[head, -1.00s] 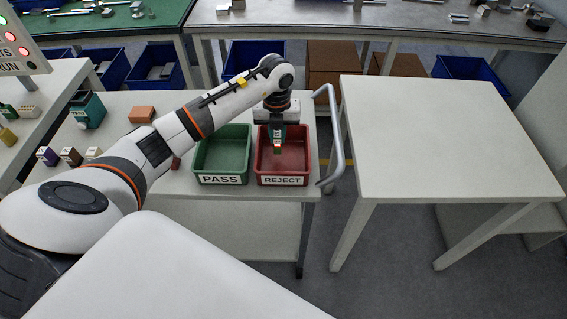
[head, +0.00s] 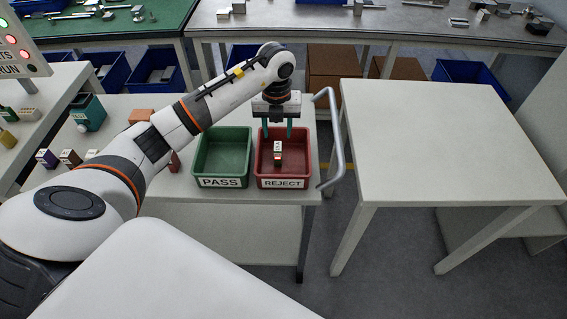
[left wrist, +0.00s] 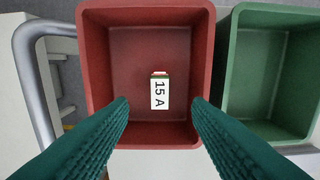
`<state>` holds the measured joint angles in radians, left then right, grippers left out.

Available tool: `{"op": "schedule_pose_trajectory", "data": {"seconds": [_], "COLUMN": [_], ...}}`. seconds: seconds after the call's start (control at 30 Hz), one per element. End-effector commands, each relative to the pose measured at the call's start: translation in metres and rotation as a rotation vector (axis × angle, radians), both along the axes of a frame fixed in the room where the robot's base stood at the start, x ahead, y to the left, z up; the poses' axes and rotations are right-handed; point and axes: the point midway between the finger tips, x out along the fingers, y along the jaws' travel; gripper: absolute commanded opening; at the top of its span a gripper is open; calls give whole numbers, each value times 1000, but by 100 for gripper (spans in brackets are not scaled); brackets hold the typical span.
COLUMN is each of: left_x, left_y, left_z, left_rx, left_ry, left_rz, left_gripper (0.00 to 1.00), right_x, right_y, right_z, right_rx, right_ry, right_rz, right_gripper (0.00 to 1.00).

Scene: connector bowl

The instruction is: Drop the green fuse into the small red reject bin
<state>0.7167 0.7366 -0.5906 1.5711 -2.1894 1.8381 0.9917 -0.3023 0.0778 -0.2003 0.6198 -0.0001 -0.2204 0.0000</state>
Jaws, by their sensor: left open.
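The small fuse (head: 278,148) is inside the red bin labelled REJECT (head: 284,184). In the left wrist view the fuse (left wrist: 160,92) shows a white "15 A" face with a thin green and red edge, and it is near the middle of the red bin (left wrist: 97,75). My left gripper (head: 277,131) is above the bin, its fingers spread apart on either side of the fuse and not touching it. Nothing is between the fingers. My right gripper is in neither view.
A green bin labelled PASS (head: 222,155) stands just left of the red one. A grey handle rail (head: 334,140) curves up at the right. Several small blocks and a teal TEST device (head: 87,111) are at the left. An empty white table (head: 425,140) stands at the right.

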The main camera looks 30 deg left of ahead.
Motion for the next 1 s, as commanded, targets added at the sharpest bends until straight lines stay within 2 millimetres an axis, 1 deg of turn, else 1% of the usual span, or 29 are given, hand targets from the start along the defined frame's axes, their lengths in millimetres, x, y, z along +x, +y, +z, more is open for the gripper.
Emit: {"op": "schedule_pose_trajectory", "data": {"seconds": [0.03,0.2,0.3,0.4,0.5,0.6,1.0], "left_x": [2,1,1,1,0,0,0], "left_y": [0,0,0,0,0,0,-2], "left_z": [12,48,66,77,83,85,84], "left_rx": [-1,0,0,0,-1,-1,-7], "left_ry": [-6,-4,-4,-2,-1,0,-1], "left_rz": [-1,0,0,0,-1,-1,-5], "left_gripper": [45,45,45,45,45,45,45], "right_x": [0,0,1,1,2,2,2], "right_y": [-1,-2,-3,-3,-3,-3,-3], "right_z": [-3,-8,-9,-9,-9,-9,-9], "right_rx": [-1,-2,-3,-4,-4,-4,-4], "right_ry": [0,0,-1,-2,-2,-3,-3], "right_rz": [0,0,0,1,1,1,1], "right_gripper": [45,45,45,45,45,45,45]}}
